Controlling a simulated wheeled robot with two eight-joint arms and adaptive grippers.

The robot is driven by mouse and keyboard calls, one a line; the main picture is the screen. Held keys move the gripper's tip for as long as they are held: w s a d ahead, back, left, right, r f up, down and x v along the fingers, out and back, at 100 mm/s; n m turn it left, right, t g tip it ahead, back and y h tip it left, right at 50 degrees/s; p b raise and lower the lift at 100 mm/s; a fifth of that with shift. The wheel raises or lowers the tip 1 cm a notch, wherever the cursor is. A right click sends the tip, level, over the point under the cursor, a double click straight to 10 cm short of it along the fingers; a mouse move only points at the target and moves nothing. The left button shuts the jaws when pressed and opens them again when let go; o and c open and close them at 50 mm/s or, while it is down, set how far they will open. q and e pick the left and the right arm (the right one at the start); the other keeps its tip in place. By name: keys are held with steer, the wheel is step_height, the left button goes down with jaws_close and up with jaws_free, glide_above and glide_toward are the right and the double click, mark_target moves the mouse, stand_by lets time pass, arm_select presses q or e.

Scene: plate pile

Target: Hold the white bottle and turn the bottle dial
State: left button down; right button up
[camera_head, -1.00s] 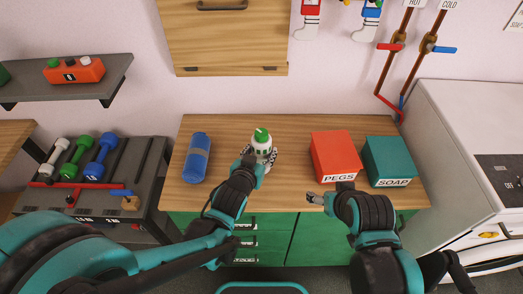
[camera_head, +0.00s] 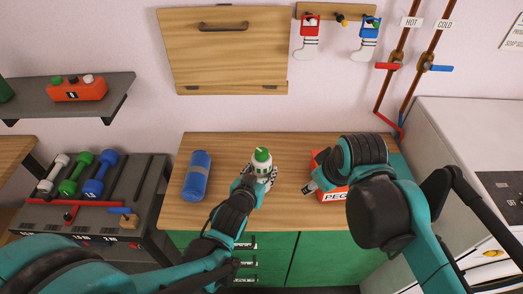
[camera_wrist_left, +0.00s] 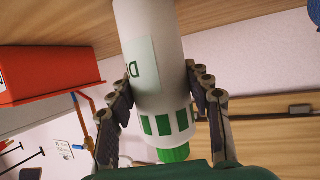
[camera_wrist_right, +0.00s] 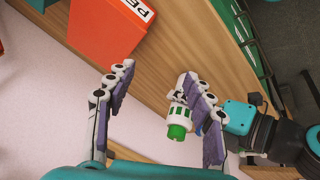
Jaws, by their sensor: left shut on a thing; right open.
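The white bottle (camera_head: 261,168) stands on the wooden counter, with a green cap and a ring of green marks that forms the dial. My left gripper (camera_head: 262,178) is shut on it; in the left wrist view its fingers (camera_wrist_left: 160,110) lie on both sides of the white body (camera_wrist_left: 150,50), and the green tip (camera_wrist_left: 173,154) shows. My right gripper (camera_head: 312,187) is open and empty, to the right of the bottle. In the right wrist view the green-capped bottle (camera_wrist_right: 181,122) appears beside the right finger, outside the middle of the open jaws (camera_wrist_right: 150,110).
Counter (camera_head: 225,145) behind the bottle is clear. Dumbbells (camera_head: 75,172) stand on a rack at far left.

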steer(key=w+a+r+n+g, duration=0.3)
steer(key=w+a+r+n, duration=0.4)
steer(key=r+n, duration=0.25)
steer(key=n+g, duration=0.2)
steer(key=n, duration=0.7)
glide_toward(261, 151)
step_height(261, 151, down, 9)
steer(key=shift+a+r, duration=0.1)
steer(key=shift+r, duration=0.05)
steer(key=c, duration=1.2)
